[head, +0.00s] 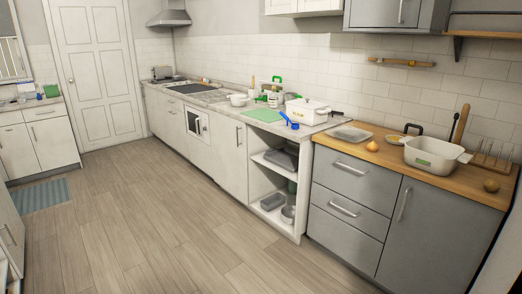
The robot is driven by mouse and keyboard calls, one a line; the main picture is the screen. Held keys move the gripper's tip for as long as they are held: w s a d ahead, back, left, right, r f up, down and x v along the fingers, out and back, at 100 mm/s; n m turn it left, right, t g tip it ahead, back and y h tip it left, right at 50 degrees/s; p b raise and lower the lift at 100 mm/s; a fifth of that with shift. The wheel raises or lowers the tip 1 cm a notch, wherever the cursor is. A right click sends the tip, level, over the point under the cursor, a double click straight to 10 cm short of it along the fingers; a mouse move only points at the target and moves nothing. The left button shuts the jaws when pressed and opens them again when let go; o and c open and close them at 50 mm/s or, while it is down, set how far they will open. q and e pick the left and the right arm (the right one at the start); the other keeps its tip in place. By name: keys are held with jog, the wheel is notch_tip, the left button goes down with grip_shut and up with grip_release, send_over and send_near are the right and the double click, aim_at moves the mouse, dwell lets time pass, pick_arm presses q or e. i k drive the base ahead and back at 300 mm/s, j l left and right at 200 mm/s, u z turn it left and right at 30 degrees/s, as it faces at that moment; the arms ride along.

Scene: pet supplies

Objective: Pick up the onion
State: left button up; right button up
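A small round orange-tan item, which looks like the onion (372,146), sits on the wooden counter (345,138) at the right, to the left of a white pot. A brown round item (491,185) lies near the right end of the same counter; it is too small to tell surely what it is. Neither of my grippers shows in the head view.
A white pot (432,155), a grey tray (349,133) and a small yellow-filled dish (396,139) stand on the wooden counter. A rack (492,160) is at the back right. The wooden floor (170,220) in front of the cabinets is clear.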

aim_at(372, 146)
jog(key=i+j, duration=0.1)
jog(key=i, duration=0.55)
jog(key=i+j, duration=0.15)
jog(key=i, duration=0.5)
jog(key=k+u, duration=0.05)
